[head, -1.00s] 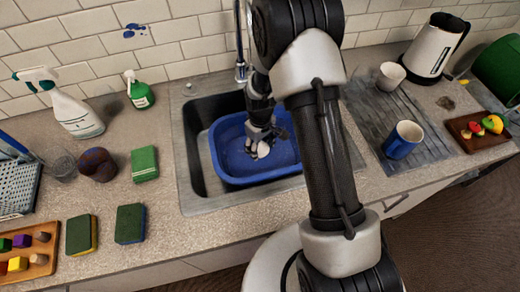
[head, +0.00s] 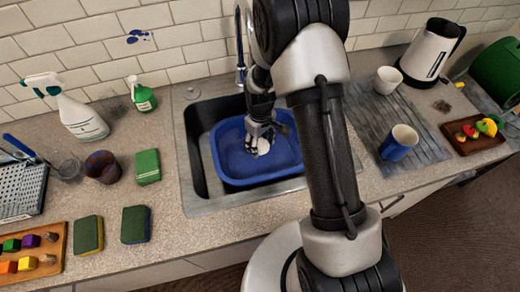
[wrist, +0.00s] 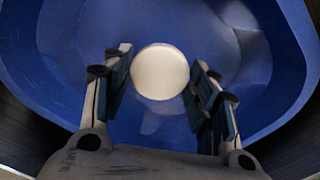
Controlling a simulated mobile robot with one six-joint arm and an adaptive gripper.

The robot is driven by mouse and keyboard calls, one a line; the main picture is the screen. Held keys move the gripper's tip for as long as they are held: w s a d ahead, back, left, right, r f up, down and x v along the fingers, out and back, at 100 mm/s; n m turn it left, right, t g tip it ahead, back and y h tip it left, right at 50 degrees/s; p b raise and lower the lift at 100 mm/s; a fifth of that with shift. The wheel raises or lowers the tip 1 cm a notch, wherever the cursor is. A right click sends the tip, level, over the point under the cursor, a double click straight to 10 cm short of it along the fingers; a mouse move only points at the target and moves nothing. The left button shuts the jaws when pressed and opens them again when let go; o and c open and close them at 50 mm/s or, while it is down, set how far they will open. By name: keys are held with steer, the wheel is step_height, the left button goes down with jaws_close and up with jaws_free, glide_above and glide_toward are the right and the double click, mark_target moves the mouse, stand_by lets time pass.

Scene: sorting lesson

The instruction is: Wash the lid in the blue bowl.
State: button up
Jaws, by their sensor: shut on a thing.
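The lid (head: 263,147) is a small round cream-white disc. In the wrist view the lid (wrist: 160,72) sits between my two fingertips, its face toward the camera. My gripper (head: 262,137) is shut on it and holds it inside the blue bowl. The blue bowl (head: 232,178) stands in the dark sink basin; its wall also fills much of the wrist view (wrist: 60,75). A faint pale patch shows on the bowl's inside below the lid. I cannot tell whether the lid touches the bowl's bottom.
A tap (head: 240,72) rises behind the bowl. Left are a green sponge (head: 147,166), two dark green sponges, spray bottles and a tray of blocks (head: 52,262). Right, on the drainer (head: 358,128), are a blue mug (head: 397,146) and a white cup (head: 388,79); a kettle (head: 426,52) stands beyond.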

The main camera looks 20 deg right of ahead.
mark_target(261, 146)
steer(key=shift+r+p, duration=2.25)
steer(key=shift+r, duration=1.3)
step_height(261, 146, up, 4)
steer(key=p, duration=0.2)
steer(key=shift+p, duration=0.35)
steer(key=shift+s, duration=0.1)
